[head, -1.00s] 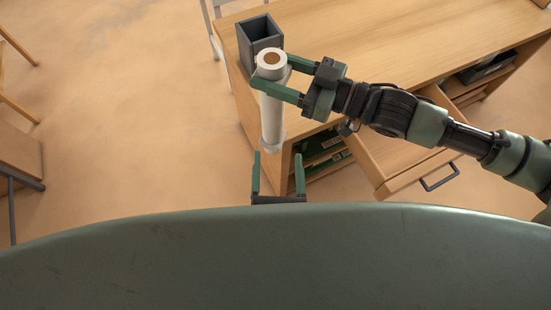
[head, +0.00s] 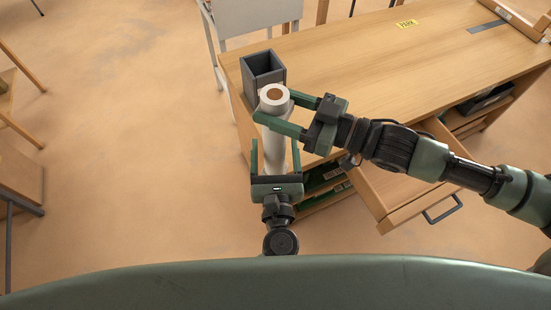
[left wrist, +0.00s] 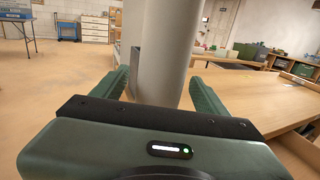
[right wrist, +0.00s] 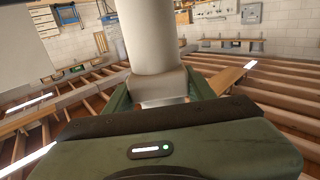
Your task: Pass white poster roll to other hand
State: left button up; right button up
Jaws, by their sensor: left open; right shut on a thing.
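The white poster roll (head: 273,148) stands upright in the air in the head view, its top end with a brown core facing up. My right gripper (head: 277,114) is shut on it near the top. My left gripper (head: 276,160) is below, open, with its fingers on either side of the roll's lower part. In the left wrist view the roll (left wrist: 168,50) stands between the open fingers (left wrist: 160,92), with gaps beside it. In the right wrist view the roll (right wrist: 149,35) sits between the right gripper's fingers (right wrist: 158,92).
A wooden desk (head: 370,60) stands behind and to the right, with an open drawer (head: 405,195) near my right arm. A dark grey square bin (head: 263,68) stands at the desk's left corner, just behind the roll. The floor at left (head: 120,150) is mostly clear.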

pick_arm(q)
jog(key=shift+w, duration=0.1)
grip_shut()
pick_arm(e)
jog(key=o, duration=1.5)
jog(key=shift+c, duration=0.2)
